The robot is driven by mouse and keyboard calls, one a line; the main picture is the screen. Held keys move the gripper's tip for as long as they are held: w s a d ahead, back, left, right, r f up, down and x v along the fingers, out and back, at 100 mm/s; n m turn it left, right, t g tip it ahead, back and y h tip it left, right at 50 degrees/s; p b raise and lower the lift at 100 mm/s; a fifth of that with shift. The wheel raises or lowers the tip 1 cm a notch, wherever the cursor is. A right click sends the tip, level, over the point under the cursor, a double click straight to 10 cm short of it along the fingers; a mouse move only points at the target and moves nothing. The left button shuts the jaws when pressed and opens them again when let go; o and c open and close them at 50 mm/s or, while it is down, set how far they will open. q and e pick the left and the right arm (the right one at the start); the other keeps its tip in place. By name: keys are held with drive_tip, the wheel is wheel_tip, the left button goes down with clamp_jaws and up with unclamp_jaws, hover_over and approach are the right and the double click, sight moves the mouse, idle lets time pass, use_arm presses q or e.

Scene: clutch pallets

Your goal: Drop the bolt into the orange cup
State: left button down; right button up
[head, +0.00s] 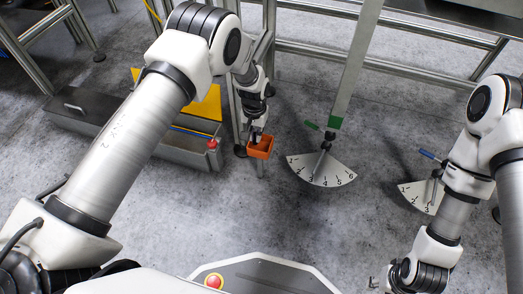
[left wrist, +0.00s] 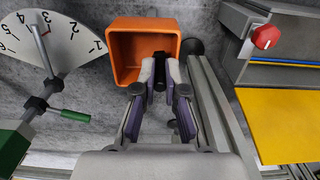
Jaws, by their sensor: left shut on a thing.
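The orange cup (head: 264,152) is a square open box on a post by the metal frame in the head view. It also shows in the left wrist view (left wrist: 126,70), with its open mouth facing the camera. My left gripper (head: 256,138) is at the cup's mouth. In the left wrist view, my left gripper's fingertips (left wrist: 159,76) are closed on a small dark bolt (left wrist: 159,72), which overlaps the cup's lower right rim. I cannot tell how far above the cup the bolt is. My right arm is folded at the lower right, its gripper mostly hidden.
A grey metal box with a yellow panel (head: 205,104) and a red knob (head: 212,143) stands left of the cup. A numbered dial (head: 322,172) with a green-handled lever stands to the right. A second dial (head: 415,195) has a blue handle. A metal post rises behind.

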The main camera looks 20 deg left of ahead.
use_arm(q)
drive_tip(key=c, duration=1.2)
unclamp_jaws()
drive_tip(key=shift+o, duration=0.2)
drive_tip(key=shift+r, duration=0.1)
wheel_tip(320, 180, up, 12)
